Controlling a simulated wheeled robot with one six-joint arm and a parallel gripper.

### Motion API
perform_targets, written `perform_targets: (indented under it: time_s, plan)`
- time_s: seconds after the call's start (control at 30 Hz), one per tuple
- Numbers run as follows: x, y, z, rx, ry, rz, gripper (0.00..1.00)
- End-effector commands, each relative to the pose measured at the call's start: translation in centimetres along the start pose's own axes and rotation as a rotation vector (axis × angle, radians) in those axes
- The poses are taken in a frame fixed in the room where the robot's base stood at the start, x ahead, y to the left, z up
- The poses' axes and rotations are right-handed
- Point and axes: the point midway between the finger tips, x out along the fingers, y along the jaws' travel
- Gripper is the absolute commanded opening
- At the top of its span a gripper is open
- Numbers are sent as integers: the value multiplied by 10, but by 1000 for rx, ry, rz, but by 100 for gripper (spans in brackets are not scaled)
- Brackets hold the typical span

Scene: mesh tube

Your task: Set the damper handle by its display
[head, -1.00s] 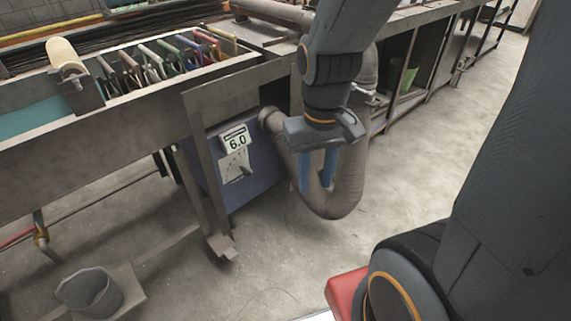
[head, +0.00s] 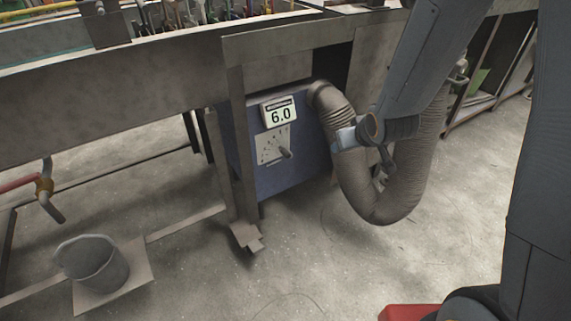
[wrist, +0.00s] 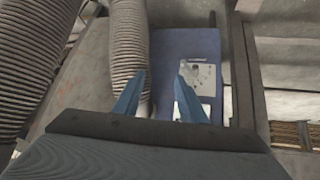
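The blue damper box (head: 300,175) stands under the bench. Its display (head: 280,113) reads 6.0. Below it is a pale dial plate (head: 268,148) with a short grey handle (head: 285,153) pointing down and right. My gripper (head: 343,139) is right of the box, in front of the hose, its blue fingers towards the box. In the wrist view my gripper (wrist: 160,74) has its two fingers apart with nothing between them. The dial plate (wrist: 203,75) shows beyond the right finger, which partly covers the area around the handle. The display (wrist: 207,112) is partly hidden.
A ribbed grey hose (head: 375,205) loops from the box's upper right, close to my gripper. A grey bucket (head: 92,262) is at lower left. The floor before the box is clear.

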Motion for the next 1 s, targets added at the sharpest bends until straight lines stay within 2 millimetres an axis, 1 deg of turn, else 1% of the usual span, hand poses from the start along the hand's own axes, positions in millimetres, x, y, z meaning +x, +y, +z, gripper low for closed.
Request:
perform_targets:
  time_s: [0.03, 0.1, 0.17, 0.2, 0.4, 0.5, 0.6, 0.7, 0.87, 1.0]
  plan:
    - [33, -6, 5, -18, 46, -15, 38]
    - [62, -14, 0, -42, 123, -35, 38]
    - [85, -22, -2, -59, 190, -54, 38]
    - [100, -28, -4, -71, 235, -68, 38]
    - [164, -60, -6, -108, 462, -146, 38]
    - [190, -76, -3, -116, 573, -189, 38]
    - [209, -90, 2, -117, 673, -228, 38]
    - [220, -100, 6, -112, 757, -260, 38]
    - [227, -110, 11, -104, 839, -291, 38]
    - [230, -114, 8, -102, 865, -301, 38]
